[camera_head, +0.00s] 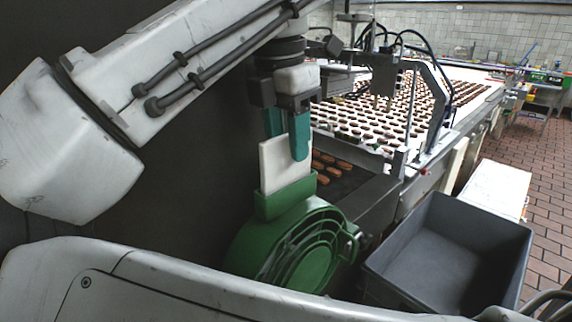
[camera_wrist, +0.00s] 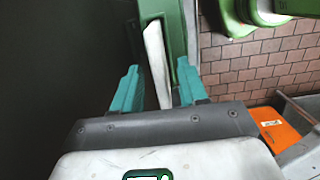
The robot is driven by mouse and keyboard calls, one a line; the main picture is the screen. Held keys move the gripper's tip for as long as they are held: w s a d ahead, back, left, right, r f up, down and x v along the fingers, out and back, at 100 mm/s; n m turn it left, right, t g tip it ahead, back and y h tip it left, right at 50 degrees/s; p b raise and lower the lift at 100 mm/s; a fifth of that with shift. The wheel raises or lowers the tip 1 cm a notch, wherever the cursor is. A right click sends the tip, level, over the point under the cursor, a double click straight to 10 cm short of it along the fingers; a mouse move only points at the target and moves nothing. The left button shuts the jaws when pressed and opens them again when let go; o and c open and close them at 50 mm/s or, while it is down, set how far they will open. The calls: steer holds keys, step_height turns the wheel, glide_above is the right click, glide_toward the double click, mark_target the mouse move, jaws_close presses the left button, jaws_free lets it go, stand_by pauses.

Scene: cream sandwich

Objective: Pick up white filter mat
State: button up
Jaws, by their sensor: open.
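The white filter mat (camera_head: 283,166) stands upright in the slot of a green holder (camera_head: 285,198) in the head view. It also shows in the wrist view as a thin white edge (camera_wrist: 156,55). My gripper (camera_head: 287,138) is above the holder, with its teal fingers on either side of the mat's upper part. In the wrist view my gripper (camera_wrist: 158,70) is open, with the mat between its fingers and a visible gap on both sides. The mat's lower part is hidden inside the holder.
A green round caged fan-like unit (camera_head: 300,250) is below the holder. A grey open bin (camera_head: 445,208) stands to the right. A conveyor with many brown sandwiches (camera_head: 400,110) runs behind. A dark wall is close on the left. An orange object (camera_wrist: 280,128) lies at lower right.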

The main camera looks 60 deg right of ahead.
mark_target(288, 157)
steer(key=shift+d+f, duration=0.1)
steer(key=shift+f, duration=1.35)
steer(key=shift+f+b, duration=0.25)
steer(key=shift+b, duration=0.15)
steer(key=shift+c, duration=0.4)
jaws_close()
